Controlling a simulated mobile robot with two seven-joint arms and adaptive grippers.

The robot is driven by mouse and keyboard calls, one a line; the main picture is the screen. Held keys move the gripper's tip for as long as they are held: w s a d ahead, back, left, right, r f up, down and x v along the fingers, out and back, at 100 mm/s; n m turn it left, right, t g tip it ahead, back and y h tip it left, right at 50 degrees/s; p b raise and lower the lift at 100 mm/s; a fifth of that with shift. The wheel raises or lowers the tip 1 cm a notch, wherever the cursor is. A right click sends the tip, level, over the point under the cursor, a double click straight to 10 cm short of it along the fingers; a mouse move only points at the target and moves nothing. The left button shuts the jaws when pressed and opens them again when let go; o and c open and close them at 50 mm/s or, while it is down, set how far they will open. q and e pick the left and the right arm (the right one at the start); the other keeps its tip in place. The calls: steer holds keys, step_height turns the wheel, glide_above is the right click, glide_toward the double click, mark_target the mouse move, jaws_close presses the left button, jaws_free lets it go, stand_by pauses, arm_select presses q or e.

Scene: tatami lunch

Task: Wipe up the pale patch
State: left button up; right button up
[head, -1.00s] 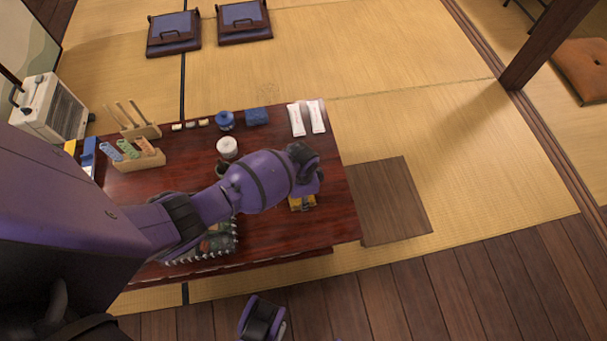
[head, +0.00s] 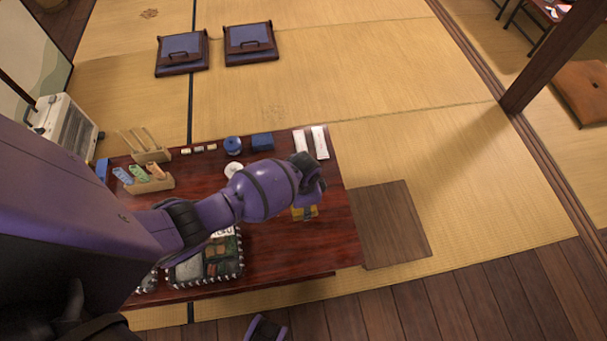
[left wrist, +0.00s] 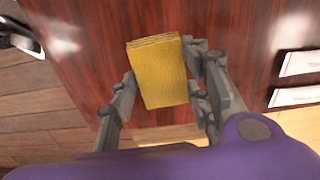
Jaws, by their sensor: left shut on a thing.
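My left gripper (head: 308,188) is over the right part of the dark red table (head: 325,240). In the left wrist view its fingers (left wrist: 160,95) are closed on both sides of a yellow block like a sponge (left wrist: 158,72), which also shows below the gripper in the head view (head: 305,213). I cannot tell whether the block touches the table. I cannot make out a pale patch on the table; my left arm hides part of the top. My right gripper's fingers are not in view.
A tray of food (head: 205,262) is near the table's front edge. A white round dish (head: 233,169), blue pot (head: 233,144), blue box (head: 262,141) and white packets (head: 319,142) stand behind my arm. A wooden rack (head: 148,180) is at left. The table's right front is clear.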

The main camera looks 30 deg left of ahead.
arm_select(q)
step_height(320, 180, up, 3)
steer(key=shift+f+p, duration=0.15)
steer(key=shift+p, duration=0.8)
